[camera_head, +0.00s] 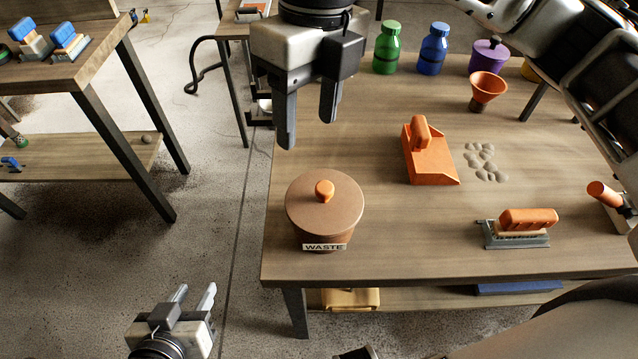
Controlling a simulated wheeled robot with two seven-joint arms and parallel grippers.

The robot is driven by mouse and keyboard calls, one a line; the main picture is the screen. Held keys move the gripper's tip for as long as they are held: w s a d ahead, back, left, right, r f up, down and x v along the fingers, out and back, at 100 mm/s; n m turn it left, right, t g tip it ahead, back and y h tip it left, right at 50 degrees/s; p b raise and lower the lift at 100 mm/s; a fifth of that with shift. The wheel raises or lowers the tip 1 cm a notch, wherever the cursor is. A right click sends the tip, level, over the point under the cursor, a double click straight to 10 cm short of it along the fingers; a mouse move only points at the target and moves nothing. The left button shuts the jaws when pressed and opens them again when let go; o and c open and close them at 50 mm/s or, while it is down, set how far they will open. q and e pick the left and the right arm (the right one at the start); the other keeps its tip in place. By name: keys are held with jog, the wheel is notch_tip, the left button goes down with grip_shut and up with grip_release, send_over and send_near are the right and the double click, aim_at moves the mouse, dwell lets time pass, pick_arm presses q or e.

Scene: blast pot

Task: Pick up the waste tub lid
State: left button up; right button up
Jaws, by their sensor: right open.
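The waste tub (325,238) is a brown round tub with a "WASTE" label, standing on the front left part of the table. Its lid (345,205) is a flat brown disc with an orange knob (324,190) on top, and it rests on the tub. My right gripper (307,134) is open and empty, pointing down above the table, behind the lid in the picture and apart from it. My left gripper (197,287) is low at the bottom left, off the table's edge, with its fingers apart and nothing between them.
On the table (400,235) are an orange dustpan (432,163), pale granules (484,163), an orange-handled brush (520,228) and an orange funnel (487,90). Green (387,48), blue (433,50) and purple (488,56) containers stand at the back. Another table (85,65) is at the left.

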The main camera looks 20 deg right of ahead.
jog(key=w+d+h, duration=0.1)
jog(key=d, duration=0.1)
send_over(324, 187)
jog(key=shift+m+t, duration=0.3)
jog(key=shift+t, duration=0.1)
jog(key=f, duration=0.9)
jog(key=shift+w+f, duration=0.25)
jog(key=shift+w, duration=0.05)
jog(key=shift+s+f+p, duration=0.15)
jog(key=shift+f+p, duration=0.1)
jog(key=shift+f, duration=1.1)
jog(key=shift+s+f+p, duration=0.15)
jog(key=shift+f+p, duration=0.1)
jog(key=shift+f, duration=1.1)
grip_shut()
